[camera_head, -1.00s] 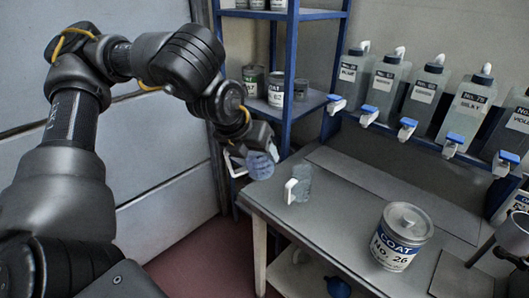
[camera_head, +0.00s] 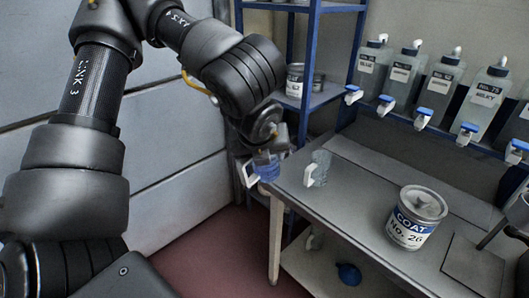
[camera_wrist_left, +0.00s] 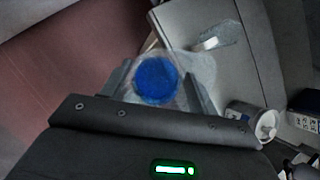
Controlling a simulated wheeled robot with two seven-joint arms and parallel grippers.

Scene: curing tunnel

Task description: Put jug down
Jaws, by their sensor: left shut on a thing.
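A clear jug with blue liquid (camera_head: 268,171) and a white handle is held by my left gripper (camera_head: 262,154), left of the table's left end in the head view. In the left wrist view the blue liquid in the jug (camera_wrist_left: 155,80) shows between the two fingers (camera_wrist_left: 160,92). The jug looks roughly upright. A second clear jug (camera_head: 321,166) with a white handle stands on the grey table (camera_head: 345,205) near its left end, apart from the held one. It also shows in the left wrist view (camera_wrist_left: 222,35). My right gripper is not seen.
A tin labelled COAT No. 26 (camera_head: 415,220) stands on the table. Several bottles with blue taps (camera_head: 440,85) line the shelf behind. A blue-framed rack (camera_head: 308,60) with tins stands close behind my left gripper. The table is clear between the second jug and the tin.

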